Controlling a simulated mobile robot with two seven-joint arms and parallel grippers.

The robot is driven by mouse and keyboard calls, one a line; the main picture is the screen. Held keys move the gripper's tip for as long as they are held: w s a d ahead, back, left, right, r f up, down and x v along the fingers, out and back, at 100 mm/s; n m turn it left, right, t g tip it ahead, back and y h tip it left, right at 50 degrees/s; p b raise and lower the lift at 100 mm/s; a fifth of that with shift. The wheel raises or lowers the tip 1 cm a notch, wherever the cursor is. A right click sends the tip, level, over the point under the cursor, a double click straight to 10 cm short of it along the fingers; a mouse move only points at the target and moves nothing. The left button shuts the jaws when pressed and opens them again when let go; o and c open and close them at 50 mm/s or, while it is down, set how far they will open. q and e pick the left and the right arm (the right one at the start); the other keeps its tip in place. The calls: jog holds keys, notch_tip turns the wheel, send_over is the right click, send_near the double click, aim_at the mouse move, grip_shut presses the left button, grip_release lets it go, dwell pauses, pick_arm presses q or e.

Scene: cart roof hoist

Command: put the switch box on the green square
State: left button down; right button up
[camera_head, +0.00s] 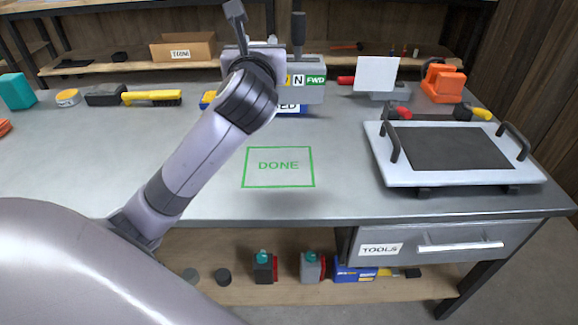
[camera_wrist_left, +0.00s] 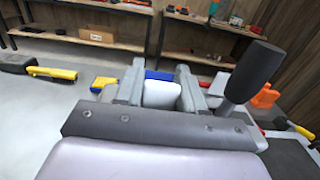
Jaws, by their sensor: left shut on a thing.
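The switch box (camera_head: 312,92) is a grey box with a front label reading N and FWD and an upright black lever. It is at the back middle of the table, beyond the green square. My left gripper (camera_head: 268,50) is at its left part and shut on it; my wrist and forearm hide that part. In the left wrist view the fingers (camera_wrist_left: 160,90) close around a pale block, with the black lever (camera_wrist_left: 255,72) to the right. The green square (camera_head: 313,167), an outline marked DONE, is bare on the table nearer to me. My right gripper is not in view.
A blue labelled thing (camera_head: 290,107) shows just below the switch box. A pale tray with two handles (camera_head: 455,177) stands at the right. A yellow-handled brush (camera_head: 152,98) lies at the left. The grey table (camera_head: 110,160) is clear around the square.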

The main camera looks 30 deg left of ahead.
pick_arm(q)
jog(key=shift+f+b, duration=3.3)
jog(key=shift+f, duration=6.6)
jog(key=shift+f, duration=0.15)
jog(key=c, duration=0.7)
grip_release()
jog(key=shift+s+d, duration=0.15)
jog(key=p+v, duration=0.1)
jog(key=v, duration=1)
jog(key=shift+s+d, duration=0.2)
jog(key=shift+s, duration=0.1)
